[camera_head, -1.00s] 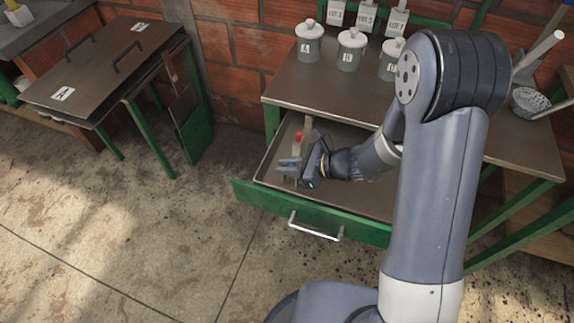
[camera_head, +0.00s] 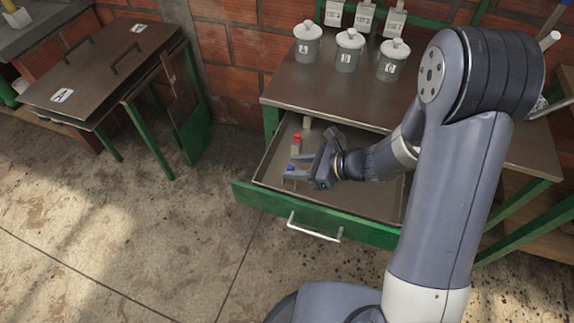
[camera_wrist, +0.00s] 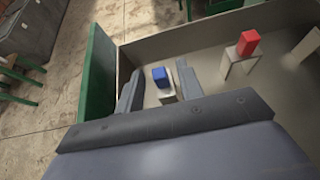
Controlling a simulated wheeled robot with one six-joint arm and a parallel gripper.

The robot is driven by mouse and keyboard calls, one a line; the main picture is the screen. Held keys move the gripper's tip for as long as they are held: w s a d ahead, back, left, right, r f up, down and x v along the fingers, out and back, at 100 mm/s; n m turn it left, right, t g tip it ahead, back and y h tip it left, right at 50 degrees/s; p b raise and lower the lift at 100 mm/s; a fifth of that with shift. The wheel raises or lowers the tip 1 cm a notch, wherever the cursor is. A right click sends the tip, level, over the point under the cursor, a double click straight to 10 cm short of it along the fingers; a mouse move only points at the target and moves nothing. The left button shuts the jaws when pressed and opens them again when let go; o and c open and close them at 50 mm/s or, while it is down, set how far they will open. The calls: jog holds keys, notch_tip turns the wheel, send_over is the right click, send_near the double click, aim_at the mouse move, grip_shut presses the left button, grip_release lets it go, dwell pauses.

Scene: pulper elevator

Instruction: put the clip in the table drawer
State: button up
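The table drawer (camera_head: 262,203) is pulled open, with its green front towards me; it also shows in the wrist view (camera_wrist: 98,75). My gripper (camera_head: 294,170) is over the left part of the drawer. Its fingers are spread in the wrist view (camera_wrist: 158,88). A small pale piece with a blue top (camera_wrist: 160,76) sits between the fingers, with gaps visible at its sides; its blue top shows in the head view (camera_head: 290,167). A pale piece with a red top (camera_head: 296,140) stands farther back in the drawer. I cannot tell which piece is the clip.
Another pale piece (camera_head: 306,123) stands at the drawer's back. Several lidded jars (camera_head: 348,52) stand on the tabletop (camera_head: 325,95) above the drawer. A side table with a dark top (camera_head: 105,70) is at the left. The floor before the drawer is clear.

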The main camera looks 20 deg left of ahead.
jog(key=v, duration=0.8)
jog(key=shift+d+p, duration=0.15)
jog(key=shift+p, duration=0.2)
jog(key=shift+r, duration=0.1)
